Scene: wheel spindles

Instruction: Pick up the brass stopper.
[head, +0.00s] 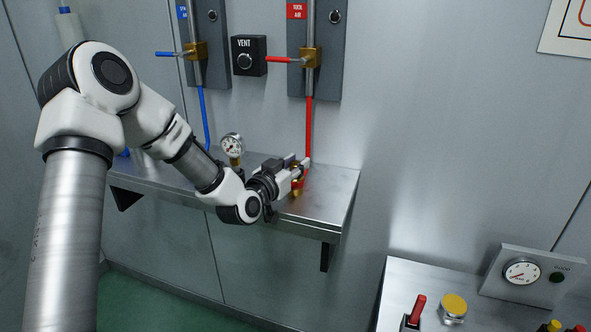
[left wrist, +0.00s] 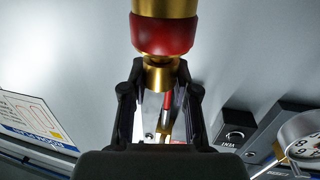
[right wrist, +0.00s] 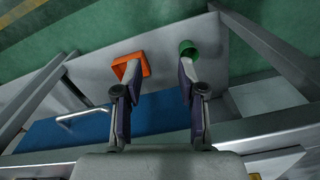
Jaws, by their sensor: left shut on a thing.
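The brass stopper (left wrist: 163,35) has a red band and shows large at the top of the left wrist view. In the head view only small brass and red parts of the stopper (head: 297,187) show at the fingers. My left gripper (head: 299,176) is over the right end of the steel wall shelf. In the left wrist view the fingers of my left gripper (left wrist: 160,80) are shut on the stopper's narrower brass neck. My right gripper (right wrist: 150,75) is open and empty in the right wrist view, its fingers well apart; it does not show in the head view.
The steel shelf (head: 335,185) carries a pressure gauge (head: 232,147) left of my gripper. Red and blue pipes with brass valves and a VENT box (head: 249,56) are on the wall behind. A bench (head: 400,285) with a red lever stands lower right. An orange holder (right wrist: 130,70) and green cup (right wrist: 188,48) show below.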

